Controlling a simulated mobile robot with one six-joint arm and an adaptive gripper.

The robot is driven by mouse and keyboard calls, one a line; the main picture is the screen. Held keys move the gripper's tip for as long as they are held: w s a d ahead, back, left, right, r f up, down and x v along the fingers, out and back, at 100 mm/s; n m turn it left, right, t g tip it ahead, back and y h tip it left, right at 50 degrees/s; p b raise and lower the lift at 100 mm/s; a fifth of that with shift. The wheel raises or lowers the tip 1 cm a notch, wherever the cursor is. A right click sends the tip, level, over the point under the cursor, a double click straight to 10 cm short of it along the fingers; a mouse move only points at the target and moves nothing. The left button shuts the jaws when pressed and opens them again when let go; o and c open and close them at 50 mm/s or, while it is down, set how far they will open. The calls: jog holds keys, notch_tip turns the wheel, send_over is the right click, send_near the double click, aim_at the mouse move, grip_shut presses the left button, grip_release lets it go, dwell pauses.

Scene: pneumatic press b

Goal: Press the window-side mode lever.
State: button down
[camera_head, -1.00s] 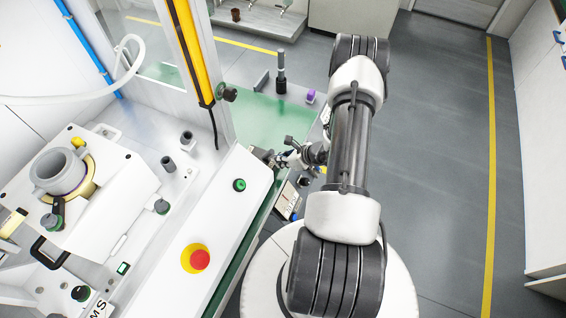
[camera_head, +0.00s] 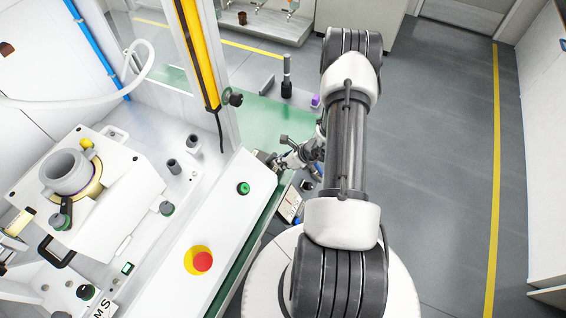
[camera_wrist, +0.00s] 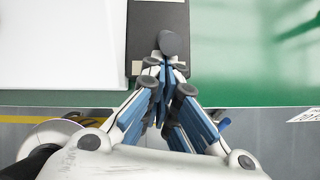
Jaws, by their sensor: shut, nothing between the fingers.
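A dark rounded lever knob (camera_wrist: 172,42) stands over a narrow black panel (camera_wrist: 157,15) in the wrist view. I cannot tell for certain which mode lever it is. My gripper (camera_wrist: 166,70) is shut and empty, its fingertips right at the near side of the knob. Whether they touch it is unclear. In the head view my gripper (camera_head: 284,161) is at the far end of the white console (camera_head: 215,225), and a dark knob (camera_head: 284,139) shows just beyond it. The gripper and my arm hide part of this spot.
A green button (camera_head: 243,188) and a red emergency stop (camera_head: 202,262) sit on the console. A yellow column (camera_head: 196,50) and a black upright cylinder (camera_head: 287,75) stand beyond. The green surface (camera_wrist: 250,50) beside the panel is mostly bare; the floor at right is clear.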

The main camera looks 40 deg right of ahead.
aim_at(275, 157)
jog(key=shift+w+a+r+g+h+p, duration=0.3)
jog(key=shift+w+r+g+p, duration=0.4)
jog(key=shift+r+p, duration=0.1)
jog(key=shift+w+a+r+g+h+p, duration=0.3)
jog(key=shift+w+g+p, duration=0.25)
jog(key=shift+g, duration=0.25)
jog(key=shift+w+a+r+p, duration=0.15)
jog(key=shift+w+r, duration=0.05)
jog(key=shift+w, duration=0.25)
jog(key=shift+w+a+r+p, duration=0.1)
jog(key=shift+w+r+p, duration=0.1)
jog(key=shift+w, duration=0.25)
jog(key=shift+w+a+r, duration=0.1)
jog(key=shift+w+a, duration=0.25)
jog(key=shift+w, duration=0.45)
jog(key=shift+s+r, duration=0.1)
jog(key=shift+r+p, duration=0.45)
jog(key=shift+r, duration=0.3)
